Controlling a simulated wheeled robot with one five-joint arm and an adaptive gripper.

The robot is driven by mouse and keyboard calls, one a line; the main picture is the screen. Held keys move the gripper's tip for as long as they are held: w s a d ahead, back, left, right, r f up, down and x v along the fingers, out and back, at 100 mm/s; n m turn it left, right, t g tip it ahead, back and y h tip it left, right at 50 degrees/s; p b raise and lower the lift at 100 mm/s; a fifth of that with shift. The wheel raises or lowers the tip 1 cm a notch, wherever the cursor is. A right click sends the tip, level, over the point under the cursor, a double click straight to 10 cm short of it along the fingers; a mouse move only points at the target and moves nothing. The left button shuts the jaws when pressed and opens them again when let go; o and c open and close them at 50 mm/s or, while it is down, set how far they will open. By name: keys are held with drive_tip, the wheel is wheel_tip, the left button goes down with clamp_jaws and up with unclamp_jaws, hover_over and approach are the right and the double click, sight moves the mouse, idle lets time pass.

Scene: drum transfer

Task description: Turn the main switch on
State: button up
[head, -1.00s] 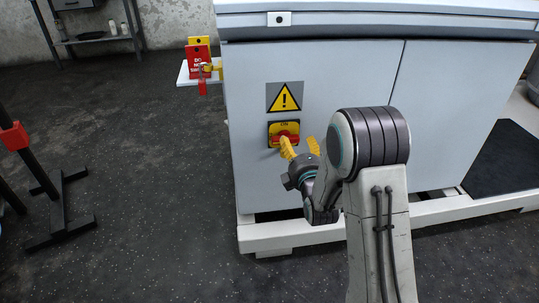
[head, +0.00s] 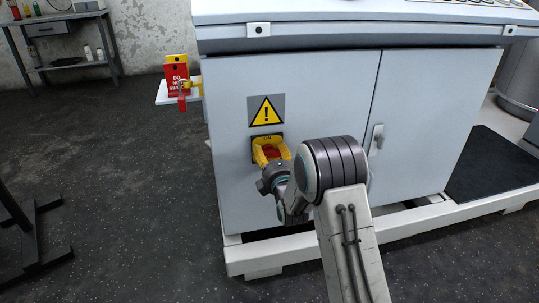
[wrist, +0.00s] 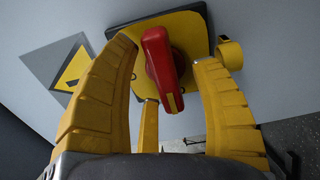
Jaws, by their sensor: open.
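The main switch is a red rotary handle (wrist: 161,66) on a yellow plate (wrist: 187,32) with a dark backing, on the front of the grey cabinet (head: 310,100). In the head view the switch (head: 268,151) is partly covered by my gripper (head: 270,155). In the wrist view my gripper (wrist: 172,72) is open, its yellow fingers on both sides of the red handle. Gaps show between handle and fingers. The handle's exact setting is hard to read from here; "ON" stands at the plate's top in the head view.
A yellow warning sign (head: 266,110) is above the switch. A small white shelf (head: 163,100) with red and yellow tags (head: 177,78) juts from the cabinet's left side. A door handle (head: 376,140) is to the right. A pale base rail (head: 300,254) runs along the floor.

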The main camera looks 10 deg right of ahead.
drive_tip(key=shift+w, duration=0.3)
clamp_jaws()
idle(0.6)
